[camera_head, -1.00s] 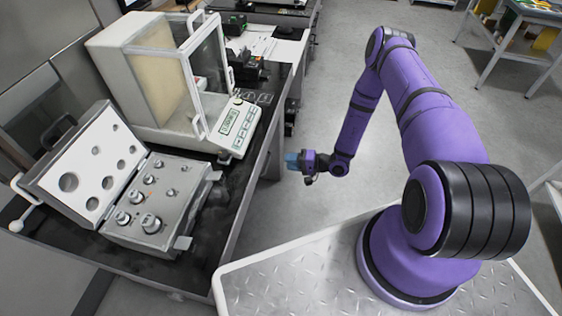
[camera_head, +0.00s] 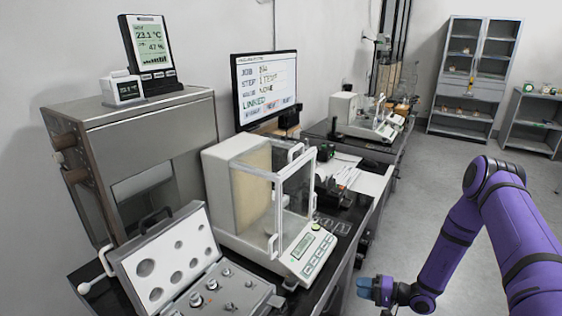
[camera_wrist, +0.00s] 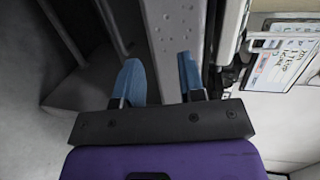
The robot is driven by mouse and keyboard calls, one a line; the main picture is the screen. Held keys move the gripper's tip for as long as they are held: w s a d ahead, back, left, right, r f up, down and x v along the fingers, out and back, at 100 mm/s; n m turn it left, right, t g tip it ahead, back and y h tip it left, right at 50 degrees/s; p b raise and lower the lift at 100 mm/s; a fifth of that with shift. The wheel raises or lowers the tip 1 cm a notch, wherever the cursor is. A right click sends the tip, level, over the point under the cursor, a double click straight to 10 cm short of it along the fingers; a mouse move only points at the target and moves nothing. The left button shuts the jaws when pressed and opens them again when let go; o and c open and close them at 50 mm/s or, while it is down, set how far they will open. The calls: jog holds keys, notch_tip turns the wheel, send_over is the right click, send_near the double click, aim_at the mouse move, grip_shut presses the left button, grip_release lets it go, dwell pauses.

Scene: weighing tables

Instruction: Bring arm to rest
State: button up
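My purple arm (camera_head: 515,225) reaches down along the right side of the head view. My gripper (camera_head: 372,288) is at its end, low in the picture, out over the grey floor beside the table's edge. In the wrist view my gripper (camera_wrist: 158,80) shows its two blue fingers apart with nothing between them. No thing touches the fingers. The gripper's lower part and wrist run near the bottom edge of the head view.
A balance with a glass shield (camera_head: 235,195) and an open weight case (camera_head: 215,296) stand on the dark table. A monitor (camera_head: 265,90) and a grey cabinet (camera_head: 150,130) stand behind. The floor (camera_head: 430,150) towards the far shelves (camera_head: 470,75) is clear.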

jog(key=s+a+r+n+g+h, duration=0.1)
jog(key=s+r+n+g, duration=0.15)
jog(key=r, duration=0.95)
jog(key=s+a+r+n+g+h, duration=0.1)
jog(key=r+n+g+h, duration=0.15)
jog(key=r, duration=0.95)
jog(key=s+a+r+n+g+h, duration=0.1)
jog(key=s+r+g, duration=0.15)
jog(key=r, duration=0.95)
jog(key=s+d+r+t+h, duration=0.2)
jog(key=s+r+t+h, duration=0.1)
jog(key=s+r, duration=0.7)
jog(key=s+d+r+t+h, duration=0.2)
jog(key=s+r+h, duration=0.4)
jog(key=s+r, duration=0.4)
jog(key=shift+s+d+r+m+t, duration=0.35)
jog(key=shift+s+m+t, duration=0.1)
jog(key=shift+s, duration=2)
jog(key=shift+h, duration=0.25)
